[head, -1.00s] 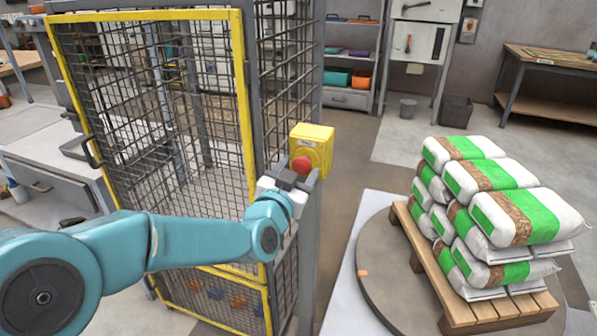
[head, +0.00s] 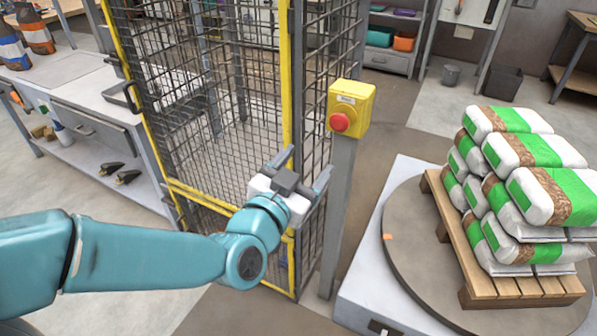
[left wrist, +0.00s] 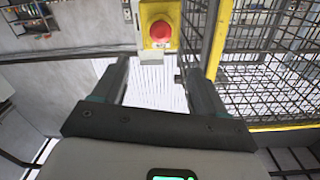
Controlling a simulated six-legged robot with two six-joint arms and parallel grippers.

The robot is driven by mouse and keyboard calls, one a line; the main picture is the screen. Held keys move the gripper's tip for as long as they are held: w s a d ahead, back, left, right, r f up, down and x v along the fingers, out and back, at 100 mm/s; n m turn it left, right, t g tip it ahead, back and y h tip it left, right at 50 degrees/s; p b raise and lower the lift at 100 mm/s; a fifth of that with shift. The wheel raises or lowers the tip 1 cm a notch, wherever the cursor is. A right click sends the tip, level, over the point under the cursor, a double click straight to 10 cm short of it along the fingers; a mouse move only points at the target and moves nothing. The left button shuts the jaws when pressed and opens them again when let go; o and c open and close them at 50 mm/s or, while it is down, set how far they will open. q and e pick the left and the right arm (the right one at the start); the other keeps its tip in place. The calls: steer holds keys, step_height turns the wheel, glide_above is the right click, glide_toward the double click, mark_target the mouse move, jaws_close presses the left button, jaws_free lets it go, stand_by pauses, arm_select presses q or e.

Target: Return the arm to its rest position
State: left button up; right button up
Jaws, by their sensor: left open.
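My left arm comes in from the left in the head view. Its gripper (head: 307,170) is open and empty, in front of the mesh cage and below and left of the yellow box with the red button. In the left wrist view the two fingers (left wrist: 155,80) stand apart with nothing between them. The red button (head: 340,122) on the yellow box (head: 352,100) is clear of the gripper. In the left wrist view the red button (left wrist: 161,32) shows beyond the fingertips. My right gripper is not in view.
The yellow-framed mesh cage (head: 288,75) stands close behind the gripper. The grey post (head: 339,215) holds the box. At right a round turntable (head: 410,262) bears a wooden pallet (head: 478,270) stacked with several bags (head: 540,195). A bench (head: 90,95) is at left.

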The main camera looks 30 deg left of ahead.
arm_select(q)
steer(key=shift+s, duration=1.1)
step_height(320, 180, down, 28)
steer(key=r+g, duration=0.1)
steer(key=g, duration=0.7)
steer(key=s+d+f+n+g+h, duration=0.2)
steer(key=s+d+f+g, duration=0.25)
steer(key=s+f, duration=0.4)
steer(key=s+d+f+n+g+h, duration=0.1)
steer(key=s+d+f+n+g, duration=0.15)
steer(key=s+f+g, duration=0.45)
step_height(320, 180, up, 16)
steer(key=s+t+p, duration=0.2)
steer(key=p, duration=1.6)
steer(key=shift+d+f+p, duration=0.2)
steer(key=shift+f+p, duration=0.05)
steer(key=shift+p, duration=0.05)
